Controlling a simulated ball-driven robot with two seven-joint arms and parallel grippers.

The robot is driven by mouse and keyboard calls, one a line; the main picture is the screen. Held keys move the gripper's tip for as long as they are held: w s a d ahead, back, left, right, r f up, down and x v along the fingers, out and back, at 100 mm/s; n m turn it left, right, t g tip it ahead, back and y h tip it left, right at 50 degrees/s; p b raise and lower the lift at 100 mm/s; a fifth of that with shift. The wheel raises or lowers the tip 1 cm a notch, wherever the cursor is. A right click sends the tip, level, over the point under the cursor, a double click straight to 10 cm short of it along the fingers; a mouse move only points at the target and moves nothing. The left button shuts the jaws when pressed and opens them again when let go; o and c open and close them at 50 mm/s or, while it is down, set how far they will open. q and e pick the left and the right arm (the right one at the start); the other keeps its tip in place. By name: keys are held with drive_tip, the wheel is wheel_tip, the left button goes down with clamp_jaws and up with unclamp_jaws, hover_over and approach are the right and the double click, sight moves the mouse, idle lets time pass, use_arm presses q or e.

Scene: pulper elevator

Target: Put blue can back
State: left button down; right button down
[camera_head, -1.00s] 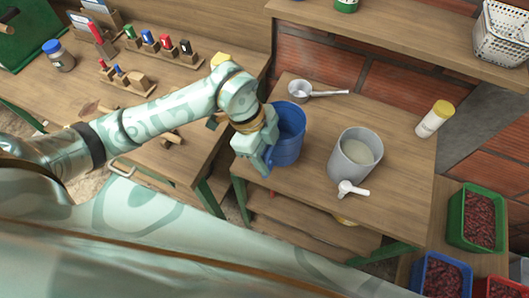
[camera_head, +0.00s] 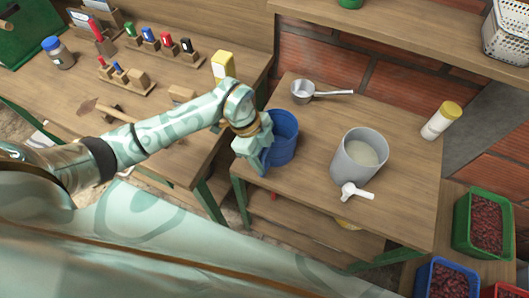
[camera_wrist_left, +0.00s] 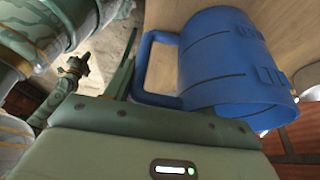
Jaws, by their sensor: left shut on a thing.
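The blue can (camera_head: 284,138) is a mug-like vessel with a side handle, at the left part of the small wooden table (camera_head: 320,180). My left gripper (camera_head: 263,158) is at its near left side, shut on the handle. The can looks upright in the head view; whether its base touches the tabletop is hard to tell. In the left wrist view the blue can (camera_wrist_left: 225,60) fills the upper right, its handle (camera_wrist_left: 146,65) towards the jaws. The jaw contact is partly hidden. My right gripper is not seen in the head view.
A grey vessel (camera_head: 343,165) with pale contents and a white scoop (camera_head: 356,192) stand right of the can. A metal ladle (camera_head: 303,90) lies behind it. A yellow-capped bottle (camera_head: 440,121) stands at the far right. A workbench (camera_head: 190,125) is on the left, across a narrow gap.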

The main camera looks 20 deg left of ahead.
use_arm(q)
drive_tip(key=c, duration=0.5)
unclamp_jaws()
drive_tip(key=shift+r, duration=0.1)
drive_tip(key=p+v, duration=0.2)
drive_tip(key=v, duration=1)
